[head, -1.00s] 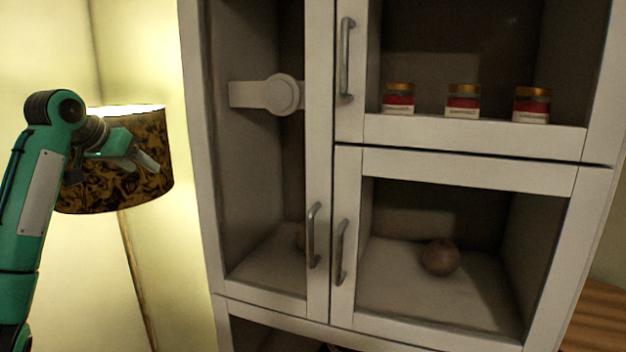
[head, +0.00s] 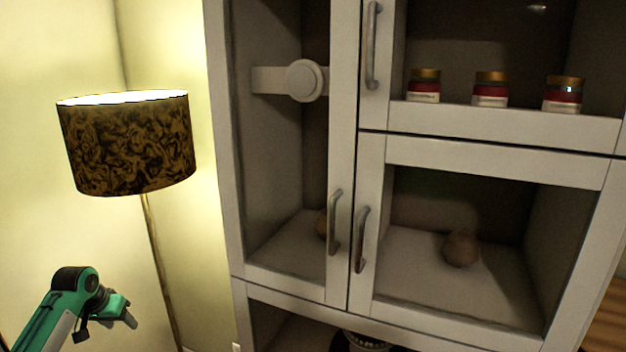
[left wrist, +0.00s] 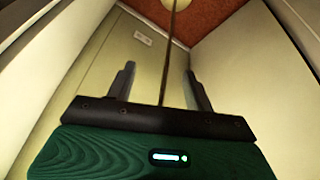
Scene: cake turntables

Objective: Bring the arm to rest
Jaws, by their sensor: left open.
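My left arm is green and comes in at the lower left of the head view. Its gripper (head: 130,318) is low, left of the cabinet and below the lampshade, and holds nothing. In the left wrist view the two dark fingers (left wrist: 158,88) stand wide apart with nothing between them. My right gripper is in neither view.
A white cabinet (head: 345,180) with glazed doors fills the middle and right. It holds several jars (head: 490,90) and a round brown object (head: 461,248). A floor lamp with a patterned shade (head: 130,145) stands left of it, its thin pole near my left gripper.

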